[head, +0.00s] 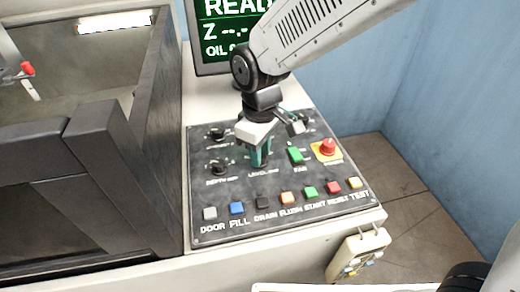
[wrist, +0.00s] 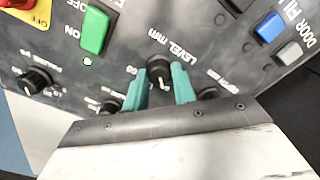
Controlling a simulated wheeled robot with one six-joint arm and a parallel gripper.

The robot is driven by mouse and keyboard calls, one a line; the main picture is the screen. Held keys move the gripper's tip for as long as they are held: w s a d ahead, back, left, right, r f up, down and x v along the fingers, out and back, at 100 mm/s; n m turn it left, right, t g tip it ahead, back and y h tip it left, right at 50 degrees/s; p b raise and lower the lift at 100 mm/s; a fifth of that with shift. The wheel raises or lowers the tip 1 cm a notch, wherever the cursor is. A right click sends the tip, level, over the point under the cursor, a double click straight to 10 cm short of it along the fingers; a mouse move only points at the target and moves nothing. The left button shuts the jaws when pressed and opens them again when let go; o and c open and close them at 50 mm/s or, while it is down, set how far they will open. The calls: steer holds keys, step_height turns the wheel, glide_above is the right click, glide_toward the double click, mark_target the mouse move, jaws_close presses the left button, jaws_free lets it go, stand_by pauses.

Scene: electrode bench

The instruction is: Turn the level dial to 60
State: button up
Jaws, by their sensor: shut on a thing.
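The level dial (wrist: 159,69) is a black round knob on the dark control panel, labelled "LEVEL MM" in the wrist view. My gripper (head: 260,161) reaches down to the panel, and its two teal fingers stand on either side of this knob, shut on it. In the wrist view the fingers of my gripper (wrist: 160,76) flank the knob. A small pale mark shows on the knob's lower edge there. A number that looks like 60 is printed beside it, partly by the left finger. The exact reading is too small to tell. In the head view the fingers mostly hide the knob.
The depth dial (head: 219,167) is left of my gripper, with other knobs behind. A green switch (head: 295,155) and red stop button (head: 327,147) are to the right. Several coloured buttons line the panel's front (head: 240,232). A dark-walled tank (head: 150,90) stands left, a screen (head: 225,35) behind.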

mark_target(270, 171)
steer(key=o, duration=1)
steer(key=shift+r, duration=0.15)
step_height(270, 171, up, 8)
steer(key=shift+f, duration=0.2)
steer(key=shift+s+d+f+m, duration=0.2)
steer(key=shift+s+d+m, duration=0.05)
steer(key=shift+m, duration=0.05)
steer(key=s+d+r+m, duration=0.1)
steer(key=s+d+m, duration=0.3)
steer(key=d, duration=0.5)
steer(key=s+d+r+m+t, duration=0.1)
steer(key=s+d+m, duration=0.3)
steer(key=d, duration=0.5)
steer(key=s+d+r+m, duration=0.3)
steer(key=s+d, duration=0.4)
steer(key=d, duration=0.3)
steer(key=shift+s+r+m, duration=0.1)
steer(key=shift+s+m, duration=0.05)
steer(key=shift+m, duration=0.25)
